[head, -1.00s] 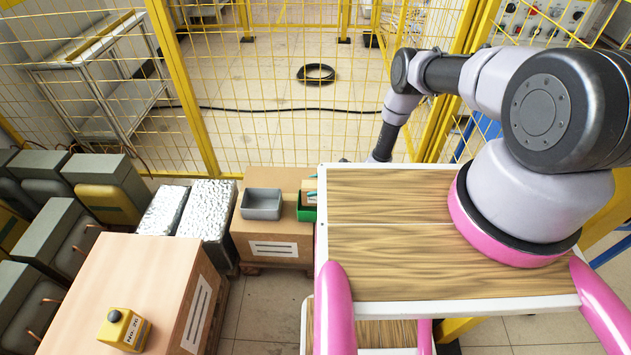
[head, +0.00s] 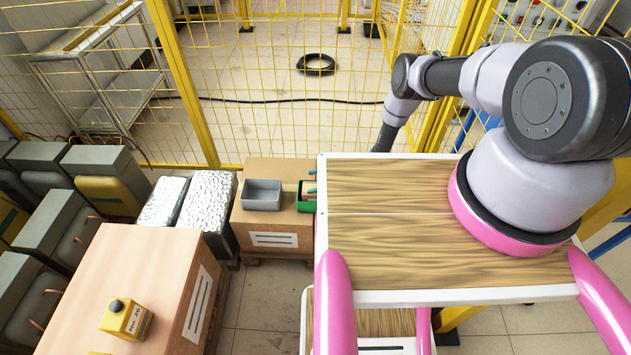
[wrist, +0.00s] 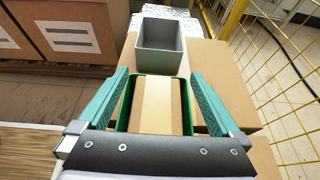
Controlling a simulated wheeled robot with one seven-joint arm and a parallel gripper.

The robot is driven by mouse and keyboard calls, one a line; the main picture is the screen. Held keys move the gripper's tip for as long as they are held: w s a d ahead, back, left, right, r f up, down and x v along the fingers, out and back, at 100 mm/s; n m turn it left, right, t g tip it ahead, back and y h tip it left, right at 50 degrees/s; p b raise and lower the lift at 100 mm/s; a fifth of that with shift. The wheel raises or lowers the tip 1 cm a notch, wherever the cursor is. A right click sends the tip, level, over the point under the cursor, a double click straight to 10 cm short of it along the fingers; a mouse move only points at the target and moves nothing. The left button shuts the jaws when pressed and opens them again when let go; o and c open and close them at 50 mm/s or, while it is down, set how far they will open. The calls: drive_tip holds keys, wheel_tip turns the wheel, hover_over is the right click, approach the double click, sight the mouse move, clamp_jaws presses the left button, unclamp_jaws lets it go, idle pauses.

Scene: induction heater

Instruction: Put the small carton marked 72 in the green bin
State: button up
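In the wrist view a brown carton (wrist: 158,108) with a paler band lies within the rim of the green bin (wrist: 124,122). Its number is not visible. My gripper (wrist: 158,76) has its teal fingers on either side of the carton, with gaps showing between fingers and carton, so it is open. In the head view the green bin (head: 307,206) is partly hidden by the wooden-topped table, and only bits of teal finger show there. The carton cannot be made out in that view.
A grey bin (head: 262,195) stands beside the green bin on a large cardboard box (head: 270,225). Silver-wrapped blocks (head: 207,200) are to its left. Yellow mesh fencing (head: 270,120) stands behind.

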drive_tip(key=v, duration=1)
drive_tip(key=shift+d, duration=0.4)
drive_tip(key=shift+r, duration=0.1)
